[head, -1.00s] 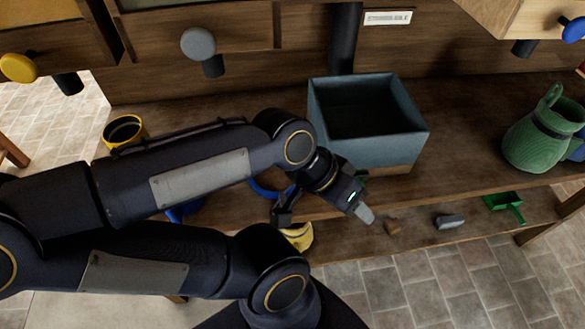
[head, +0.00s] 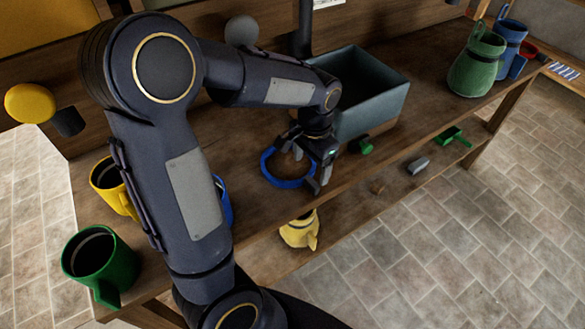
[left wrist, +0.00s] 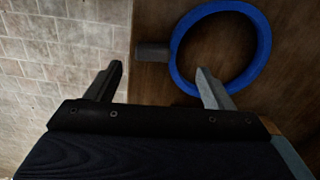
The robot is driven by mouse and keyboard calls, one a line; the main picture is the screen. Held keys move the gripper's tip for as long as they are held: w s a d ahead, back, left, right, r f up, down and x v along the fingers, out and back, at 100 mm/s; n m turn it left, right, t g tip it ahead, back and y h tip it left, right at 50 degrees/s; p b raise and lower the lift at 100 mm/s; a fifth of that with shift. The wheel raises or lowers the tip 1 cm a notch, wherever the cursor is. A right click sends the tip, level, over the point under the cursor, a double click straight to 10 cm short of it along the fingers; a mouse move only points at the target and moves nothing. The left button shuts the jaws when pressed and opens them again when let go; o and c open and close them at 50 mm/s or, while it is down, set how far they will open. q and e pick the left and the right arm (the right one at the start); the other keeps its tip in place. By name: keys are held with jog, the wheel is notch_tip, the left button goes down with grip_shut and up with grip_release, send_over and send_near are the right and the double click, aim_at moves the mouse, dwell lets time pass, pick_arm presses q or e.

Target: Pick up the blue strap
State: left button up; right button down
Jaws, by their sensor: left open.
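The blue strap (head: 282,182) is a closed ring lying on the wooden bench top, in front of the blue-grey bin. It also shows in the left wrist view (left wrist: 264,48), with a dark grey tab on its left side. My left gripper (head: 318,182) is open and empty at the strap's right side, near the bench's front edge. In the left wrist view the grey tab lies ahead of the gap between the fingers (left wrist: 160,78). The right fingertip overlaps the ring's lower left rim in the picture; I cannot tell whether they touch. My right gripper is not in view.
The blue-grey bin (head: 372,113) stands behind the gripper, with a green knob-like item (head: 364,146) by it. Yellow (head: 108,174) and green (head: 98,255) mugs stand left. Green (head: 476,70) and blue jugs stand right. A yellow jug (head: 299,232) and small items are on the lower shelf.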

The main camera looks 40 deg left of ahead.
aim_at(311, 181)
pick_arm(q)
jog(key=f, duration=0.5)
jog(key=shift+s+d+f, duration=0.15)
jog(key=shift+d, duration=0.1)
jog(key=shift+c, duration=0.3)
jog(key=c, duration=1.2)
